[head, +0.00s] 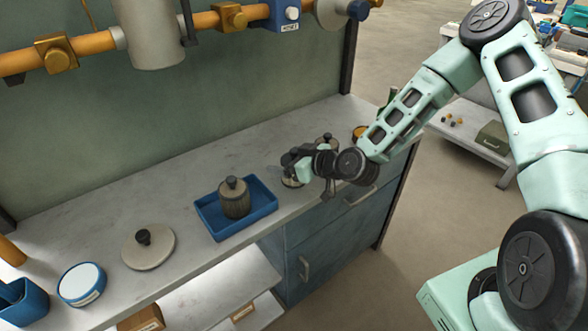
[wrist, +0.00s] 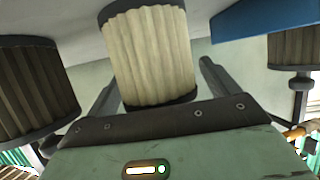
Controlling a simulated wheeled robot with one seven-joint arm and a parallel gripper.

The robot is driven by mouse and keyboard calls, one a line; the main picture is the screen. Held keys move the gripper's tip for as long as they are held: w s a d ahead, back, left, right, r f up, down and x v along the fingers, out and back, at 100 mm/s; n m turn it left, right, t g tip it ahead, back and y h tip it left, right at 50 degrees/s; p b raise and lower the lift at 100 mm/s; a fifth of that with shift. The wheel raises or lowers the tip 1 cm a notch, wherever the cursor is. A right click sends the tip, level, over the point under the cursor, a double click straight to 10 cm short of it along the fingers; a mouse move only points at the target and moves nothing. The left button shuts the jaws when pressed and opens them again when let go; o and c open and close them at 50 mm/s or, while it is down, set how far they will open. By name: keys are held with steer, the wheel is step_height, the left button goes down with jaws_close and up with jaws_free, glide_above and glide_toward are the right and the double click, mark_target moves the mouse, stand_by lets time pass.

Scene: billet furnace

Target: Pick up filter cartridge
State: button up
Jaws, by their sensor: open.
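A cream pleated filter cartridge (wrist: 150,55) with dark end caps stands between the fingers of my gripper (wrist: 160,72) in the wrist view. The fingers are apart on either side of it, and I cannot tell whether they touch it. In the head view my gripper (head: 297,163) is low over the right part of the workbench, and the cartridge there (head: 291,182) is mostly hidden by it. A darker pleated cartridge (wrist: 32,90) is at the left of the wrist view. A brown pleated cartridge with a knob (head: 235,199) stands in a blue tray (head: 205,222); it also shows in the wrist view (wrist: 290,62).
A round lid with a dark knob (head: 148,250), a white-topped blue tub (head: 82,285) and a blue container (head: 22,303) are on the bench's left. A pipe (head: 95,43) runs above the back. Bare bench top lies behind the tray.

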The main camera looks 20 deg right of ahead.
steer(key=c, duration=1.1)
steer(key=shift+r, duration=0.1)
